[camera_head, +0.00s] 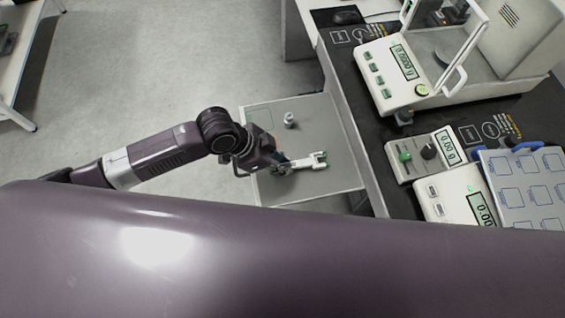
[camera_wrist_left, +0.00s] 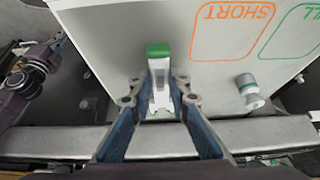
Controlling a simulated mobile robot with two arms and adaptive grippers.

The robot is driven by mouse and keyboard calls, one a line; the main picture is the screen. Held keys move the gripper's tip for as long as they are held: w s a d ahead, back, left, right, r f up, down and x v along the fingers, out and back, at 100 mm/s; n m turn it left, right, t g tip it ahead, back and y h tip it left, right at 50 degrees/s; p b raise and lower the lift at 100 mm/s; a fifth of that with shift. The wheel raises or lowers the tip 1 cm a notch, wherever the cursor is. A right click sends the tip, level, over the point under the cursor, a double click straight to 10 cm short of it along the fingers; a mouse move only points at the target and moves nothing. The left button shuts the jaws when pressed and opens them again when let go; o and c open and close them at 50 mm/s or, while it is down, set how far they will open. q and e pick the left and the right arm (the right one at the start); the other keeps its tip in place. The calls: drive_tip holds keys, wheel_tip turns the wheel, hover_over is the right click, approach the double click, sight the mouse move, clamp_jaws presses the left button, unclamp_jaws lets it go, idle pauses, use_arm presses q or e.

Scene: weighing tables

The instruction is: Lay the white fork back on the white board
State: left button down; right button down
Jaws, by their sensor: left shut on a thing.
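My left gripper (camera_head: 282,163) is shut on the white fork (camera_head: 306,163), which has green at its far end. In the head view the fork points right, over the pale side surface (camera_head: 335,177). In the left wrist view my fingers (camera_wrist_left: 158,100) close on the fork (camera_wrist_left: 160,85) from both sides, with its green end (camera_wrist_left: 158,49) pointing away. I cannot tell whether the fork touches the surface below. A pale board (camera_head: 540,212) with blue outlines and a blue handle lies at the right edge of the head view. My right gripper is not in view.
The dark weighing table (camera_head: 350,85) holds a glass-doored balance (camera_head: 395,75) and smaller scales (camera_head: 424,154). Open floor lies left.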

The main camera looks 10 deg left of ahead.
use_arm(q)
drive_tip(key=shift+f, duration=0.3)
drive_tip(key=shift+f, duration=0.1)
drive_tip(key=c, duration=1.8)
unclamp_jaws()
drive_tip(key=v, duration=1.2)
drive_tip(key=shift+d, duration=0.1)
